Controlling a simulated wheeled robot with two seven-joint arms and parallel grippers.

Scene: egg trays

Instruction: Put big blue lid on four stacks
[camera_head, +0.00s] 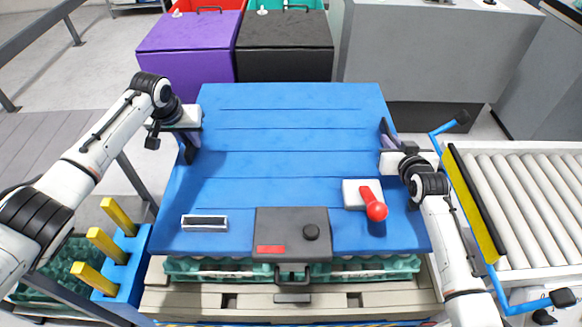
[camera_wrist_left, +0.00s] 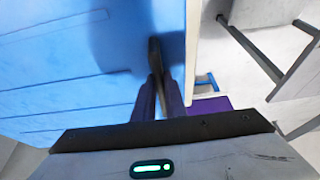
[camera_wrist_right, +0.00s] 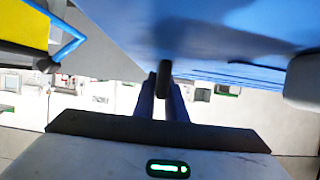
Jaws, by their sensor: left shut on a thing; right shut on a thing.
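The big blue lid (camera_head: 285,135) lies over the egg tray stacks in the head view, its front edge above green trays (camera_head: 215,268). My left gripper (camera_head: 190,145) is at the lid's left edge and shut on it; the left wrist view shows its fingers (camera_wrist_left: 160,88) closed at the lid's rim. My right gripper (camera_head: 390,140) is at the lid's right edge, shut on it; its fingers (camera_wrist_right: 161,92) show in the right wrist view. Most of the stacks are hidden under the lid, and I cannot tell whether it rests on them.
A grey pallet (camera_head: 190,300) shows below the trays. A roller conveyor (camera_head: 530,200) stands at right; purple (camera_head: 188,45) and black (camera_head: 285,48) bins stand behind.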

